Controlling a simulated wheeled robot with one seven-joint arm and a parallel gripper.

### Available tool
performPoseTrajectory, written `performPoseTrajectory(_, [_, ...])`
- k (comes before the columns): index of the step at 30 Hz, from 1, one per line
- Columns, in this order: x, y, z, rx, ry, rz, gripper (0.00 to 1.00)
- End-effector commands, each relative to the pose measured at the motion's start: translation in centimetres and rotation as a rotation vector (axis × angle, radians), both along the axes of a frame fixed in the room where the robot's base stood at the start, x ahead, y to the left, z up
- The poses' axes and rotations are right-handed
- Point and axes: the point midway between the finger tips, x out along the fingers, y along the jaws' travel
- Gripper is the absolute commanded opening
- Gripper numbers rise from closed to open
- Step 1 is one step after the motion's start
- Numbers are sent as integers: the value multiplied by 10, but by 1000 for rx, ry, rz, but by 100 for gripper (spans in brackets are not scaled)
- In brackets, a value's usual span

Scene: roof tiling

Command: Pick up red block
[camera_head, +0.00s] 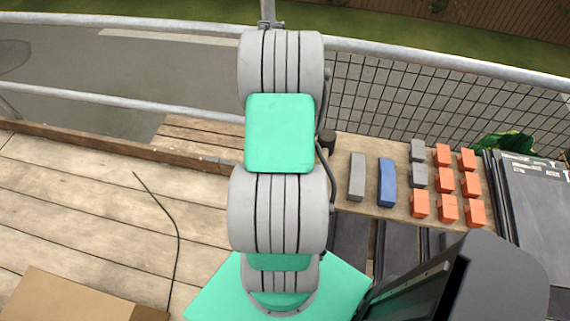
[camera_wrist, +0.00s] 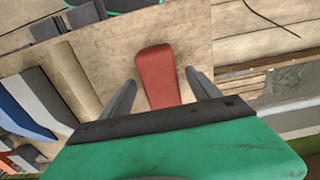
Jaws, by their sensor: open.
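The red block (camera_wrist: 157,85) is long and lies on a wooden board (camera_wrist: 110,65) in the wrist view. My gripper (camera_wrist: 160,76) is open, with one dark finger on each side of the block. A gap shows between the block and each finger. The block's near end is hidden behind the gripper's dark edge, and I cannot tell how high the fingers are above the board. In the head view my arm hides both the red block and the gripper.
On the board in the head view, right of my arm, are a grey block (camera_head: 357,177), a blue block (camera_head: 387,182), small grey blocks (camera_head: 418,176) and several orange pieces (camera_head: 447,209). Dark tiles (camera_head: 535,195) stand at right. A cardboard box (camera_head: 65,298) is at lower left.

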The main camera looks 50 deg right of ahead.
Motion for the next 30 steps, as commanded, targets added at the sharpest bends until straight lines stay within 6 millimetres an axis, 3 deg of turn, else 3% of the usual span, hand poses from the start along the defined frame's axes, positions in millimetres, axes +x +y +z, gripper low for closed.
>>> performPoseTrajectory(5, [0, 1, -24, 2, 1, 1, 71])
performPoseTrajectory(12, [0, 1, -26, 0, 0, 2, 69])
performPoseTrajectory(30, [1, 1, -25, 0, 0, 2, 20])
